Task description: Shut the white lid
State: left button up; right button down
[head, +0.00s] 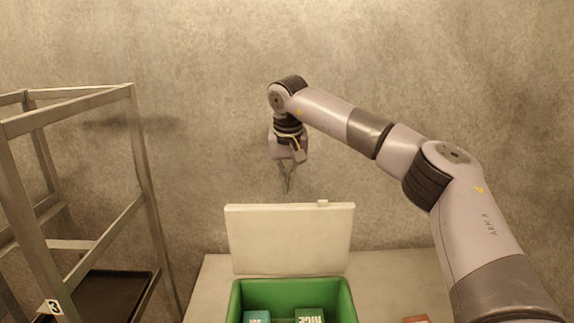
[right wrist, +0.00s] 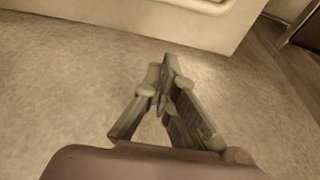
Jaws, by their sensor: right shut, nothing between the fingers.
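The white lid (head: 290,240) stands upright, open, at the back edge of the green box (head: 292,290) in the head view. A small tab shows on the lid's top edge. My right gripper (head: 287,188) points down just above and apparently behind the lid's top edge, a small gap apart in the picture. It is shut and empty, and its fingers also show in the right wrist view (right wrist: 165,85). My left gripper is not in view.
The green box holds a teal carton (head: 257,316) and a green carton (head: 309,314) and stands on a pale table (head: 390,275). A reddish thing (head: 416,319) lies to its right. A metal rack (head: 75,115) stands at left; a grey wall (head: 200,60) is behind.

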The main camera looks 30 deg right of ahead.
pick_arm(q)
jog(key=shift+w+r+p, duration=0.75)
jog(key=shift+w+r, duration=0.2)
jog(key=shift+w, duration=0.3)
pick_arm(e)
jog(key=s+a+f, duration=0.1)
jog(key=s+f, duration=0.1)
jog(key=shift+s+a+f, duration=0.1)
jog(key=shift+s+a, duration=0.2)
jog(key=shift+a, duration=0.1)
